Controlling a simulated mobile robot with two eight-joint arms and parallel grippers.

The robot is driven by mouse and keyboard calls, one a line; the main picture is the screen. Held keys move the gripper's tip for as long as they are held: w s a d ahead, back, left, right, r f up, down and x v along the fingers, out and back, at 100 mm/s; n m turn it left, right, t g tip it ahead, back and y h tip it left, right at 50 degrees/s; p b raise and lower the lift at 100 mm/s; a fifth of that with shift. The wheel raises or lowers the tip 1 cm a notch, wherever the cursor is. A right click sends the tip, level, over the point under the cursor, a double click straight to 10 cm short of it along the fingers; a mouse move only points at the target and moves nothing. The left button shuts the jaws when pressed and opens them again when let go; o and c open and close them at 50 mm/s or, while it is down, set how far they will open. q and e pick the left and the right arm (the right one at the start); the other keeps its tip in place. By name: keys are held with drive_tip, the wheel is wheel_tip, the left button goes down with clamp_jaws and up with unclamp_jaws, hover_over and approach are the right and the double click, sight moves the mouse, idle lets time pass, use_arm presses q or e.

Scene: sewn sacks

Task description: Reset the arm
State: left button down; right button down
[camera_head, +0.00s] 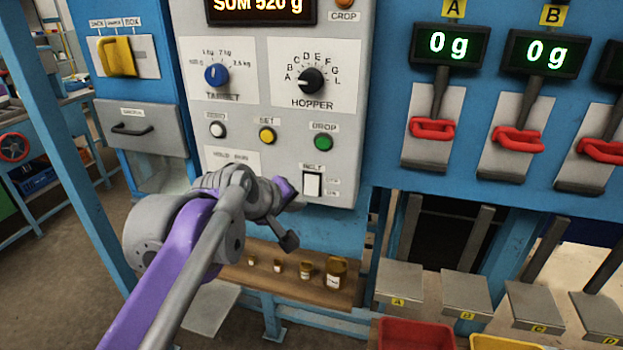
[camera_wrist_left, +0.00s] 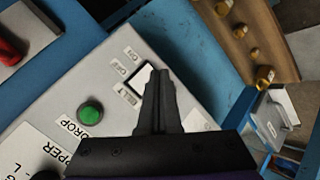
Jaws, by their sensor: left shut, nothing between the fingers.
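My left arm comes in from the lower left in the head view, purple and grey, and its left gripper (camera_head: 288,241) points down in front of the lower edge of the grey control panel (camera_head: 260,90). In the left wrist view the left gripper (camera_wrist_left: 160,75) is shut, its black fingers together with nothing between them. The fingertips overlap the white BELT switch (camera_wrist_left: 139,78) in that view; I cannot tell whether they touch it. The switch also shows right of the gripper in the head view (camera_head: 312,184). My right gripper is not in view.
The panel has a green DROP button (camera_head: 323,142), a blue TARGET knob (camera_head: 216,75) and a black HOPPER knob (camera_head: 311,80). Red handles (camera_head: 432,128) hang below the displays at right. A wooden shelf (camera_head: 290,291) holds several amber weights or bottles below the panel.

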use_arm(q)
drive_tip(key=s+a+f+m+g+y+p, duration=0.1)
drive_tip(key=s+a+f+m, duration=0.1)
drive_tip(key=s+a+f, duration=0.3)
drive_tip(key=s+a+f+m+g+y+p, duration=0.1)
drive_tip(key=s+a+f+m+y, duration=0.1)
drive_tip(key=s+a+f, duration=0.4)
drive_tip(key=s+a+f+m+g+y+p, duration=0.1)
drive_tip(key=s+a+f, duration=0.4)
drive_tip(key=s+f, duration=0.9)
drive_tip(key=shift+s+a+m+g+y, duration=0.25)
drive_tip(key=shift+s+m+g+y, duration=0.25)
drive_tip(key=shift+s, duration=0.6)
